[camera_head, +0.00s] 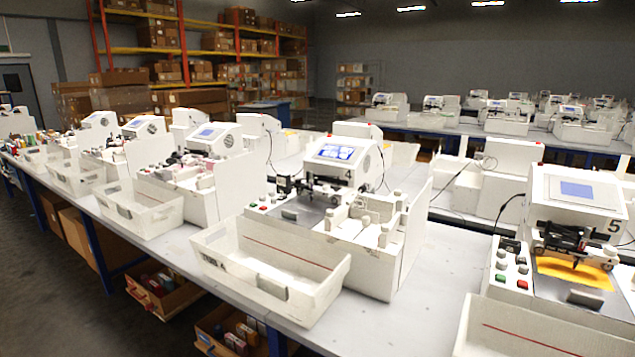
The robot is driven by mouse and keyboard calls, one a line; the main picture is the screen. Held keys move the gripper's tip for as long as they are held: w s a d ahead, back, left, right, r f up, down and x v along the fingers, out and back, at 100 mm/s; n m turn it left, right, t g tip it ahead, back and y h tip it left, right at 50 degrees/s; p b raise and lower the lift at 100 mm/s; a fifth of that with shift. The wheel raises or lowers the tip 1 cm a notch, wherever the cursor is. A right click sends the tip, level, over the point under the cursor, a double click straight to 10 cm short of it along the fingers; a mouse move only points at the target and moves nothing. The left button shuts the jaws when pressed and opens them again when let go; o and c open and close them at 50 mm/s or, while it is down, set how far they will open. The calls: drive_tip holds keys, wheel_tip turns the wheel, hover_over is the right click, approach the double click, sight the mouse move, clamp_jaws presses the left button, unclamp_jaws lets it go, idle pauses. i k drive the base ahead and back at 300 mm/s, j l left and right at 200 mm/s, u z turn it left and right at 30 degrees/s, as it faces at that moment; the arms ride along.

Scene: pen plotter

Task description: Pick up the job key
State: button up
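I cannot pick out a job key with certainty; any key here is too small to tell or hidden. A white pen plotter marked 4 (372,172) stands on the long table in the middle, with a lit blue screen (334,152). Small buttons (263,206) and a small black block (284,184) sit at its left side. A plotter marked 5 (610,205) stands at the right, with a yellow sheet (575,270) under its pen carriage. My gripper is not in view.
White bins (215,262) line the front edge of the long pale table (418,318). More plotters (210,138) stand at the left and on back tables. Open boxes (165,290) lie on the floor underneath. Shelves with cartons (160,37) stand behind. The floor at front left is clear.

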sight(283, 180)
drive_tip(key=j+z, duration=0.35)
drive_tip(key=j, duration=0.2)
drive_tip(key=j+z, duration=0.3)
drive_tip(key=j, duration=0.3)
drive_tip(key=j+z, duration=0.1)
drive_tip(key=j, duration=0.6)
drive_tip(key=k+j+z, duration=0.1)
drive_tip(key=j, duration=0.6)
drive_tip(key=j+z, duration=0.1)
drive_tip(key=j, duration=0.55)
drive_tip(key=k+j+z, duration=0.1)
drive_tip(key=j, duration=0.6)
drive_tip(key=k+j, duration=0.1)
drive_tip(key=j, duration=0.4)
drive_tip(key=k+j, duration=0.1)
drive_tip(key=j, duration=0.45)
drive_tip(key=k+j, duration=0.1)
drive_tip(key=j, duration=0.4)
drive_tip(key=k+j, duration=0.15)
drive_tip(key=j, duration=0.4)
